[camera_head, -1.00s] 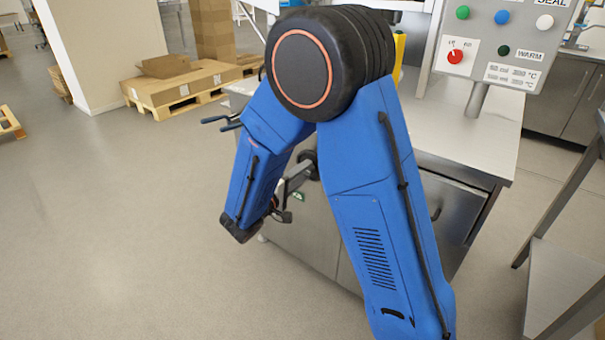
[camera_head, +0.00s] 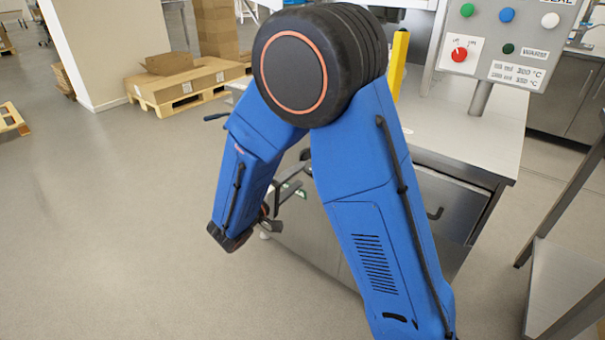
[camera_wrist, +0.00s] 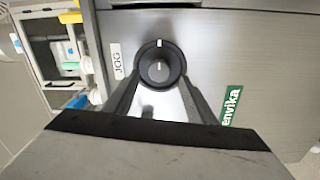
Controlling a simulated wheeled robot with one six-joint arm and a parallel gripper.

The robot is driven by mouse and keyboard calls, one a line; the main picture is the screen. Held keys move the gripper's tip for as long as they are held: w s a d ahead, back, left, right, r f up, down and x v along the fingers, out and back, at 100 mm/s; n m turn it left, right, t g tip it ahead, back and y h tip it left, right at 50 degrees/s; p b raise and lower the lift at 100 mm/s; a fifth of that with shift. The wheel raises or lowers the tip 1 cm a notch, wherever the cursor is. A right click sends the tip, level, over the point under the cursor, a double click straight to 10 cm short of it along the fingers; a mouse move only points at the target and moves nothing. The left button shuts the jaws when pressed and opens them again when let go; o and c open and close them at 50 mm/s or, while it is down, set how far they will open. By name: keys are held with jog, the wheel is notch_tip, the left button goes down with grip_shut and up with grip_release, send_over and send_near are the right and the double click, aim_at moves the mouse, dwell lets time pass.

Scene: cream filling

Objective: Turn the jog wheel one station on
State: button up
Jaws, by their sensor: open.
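The jog wheel (camera_wrist: 160,66) is a round black knob with a pale mark on its upper rim, on a grey metal front in the wrist view. A white JOG label (camera_wrist: 117,61) is on its left. My gripper (camera_wrist: 160,90) is open, its two dark fingers reaching up towards the wheel's lower left and lower right. I cannot tell whether either finger touches the wheel. In the head view my blue arm hides the wheel and most of the gripper.
A green and white brand label (camera_wrist: 231,106) is right of the wheel. In the head view, a control panel (camera_head: 510,40) with coloured buttons stands above the steel worktop (camera_head: 460,125). A steel stand (camera_head: 565,265) is at the right. The floor at left (camera_head: 100,230) is clear.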

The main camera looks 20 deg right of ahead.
jog(key=v, duration=1.2)
jog(key=shift+s+a, duration=0.2)
jog(key=shift+a, duration=0.1)
jog(key=s+d+r+m+g+y, duration=0.15)
jog(key=s+d+g, duration=0.35)
jog(key=d, duration=0.5)
jog(key=s+d+r+m+g+y, duration=0.1)
jog(key=s+d+m+g+y, duration=0.1)
jog(key=s+d+g, duration=0.5)
jog(key=s+d+r+m+t+y, duration=0.1)
jog(key=s+d+r+t+y, duration=0.1)
jog(key=s+y, duration=0.3)
jog(key=s+d+r+m+t+y, duration=0.1)
jog(key=s+d+r+t+y, duration=0.1)
jog(key=s+t+y, duration=0.2)
jog(key=shift+s+r+y, duration=0.15)
jog(key=shift+s+y, duration=0.95)
jog(key=shift+y, duration=0.05)
